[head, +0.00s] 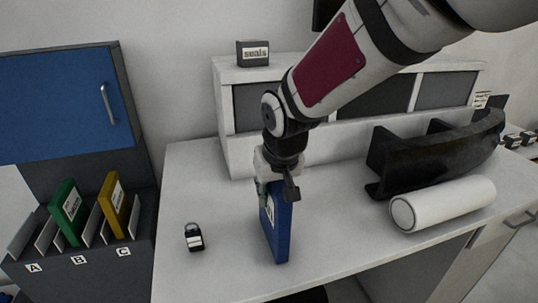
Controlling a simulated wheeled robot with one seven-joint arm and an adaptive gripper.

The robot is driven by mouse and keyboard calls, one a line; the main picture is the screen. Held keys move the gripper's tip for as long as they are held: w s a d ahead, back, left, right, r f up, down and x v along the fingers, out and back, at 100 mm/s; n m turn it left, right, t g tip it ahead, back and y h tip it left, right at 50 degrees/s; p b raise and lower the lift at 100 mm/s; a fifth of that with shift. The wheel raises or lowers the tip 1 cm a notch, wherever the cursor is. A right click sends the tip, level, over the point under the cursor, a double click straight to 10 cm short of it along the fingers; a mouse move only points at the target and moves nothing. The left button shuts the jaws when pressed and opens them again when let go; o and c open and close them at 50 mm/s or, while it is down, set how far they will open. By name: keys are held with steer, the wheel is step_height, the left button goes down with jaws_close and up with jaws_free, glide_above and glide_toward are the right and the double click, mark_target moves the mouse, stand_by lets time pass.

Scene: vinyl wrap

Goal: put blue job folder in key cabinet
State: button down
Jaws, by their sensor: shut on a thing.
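The blue job folder (276,232) stands upright over the white worktop, with a white label partly visible on its side. My gripper (275,190) is shut on its top edge from above and covers part of the label. I cannot tell whether the folder's lower edge touches the worktop. The cabinet (140,180) at the left is dark grey, with a blue door (62,108) that has a metal handle. Its lower part has slots marked A, B and C. A green folder (68,212) and a yellow folder (113,205) stand in slots there.
A small black padlock-like item (193,237) lies on the worktop (195,190) left of the blue folder. A white roll (445,203) and a curved black part (440,155) lie at the right. A box labelled "seals" (253,53) stands on the back shelf.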

steer(key=shift+f, duration=0.15)
steer(key=c, duration=1.3)
jaws_free()
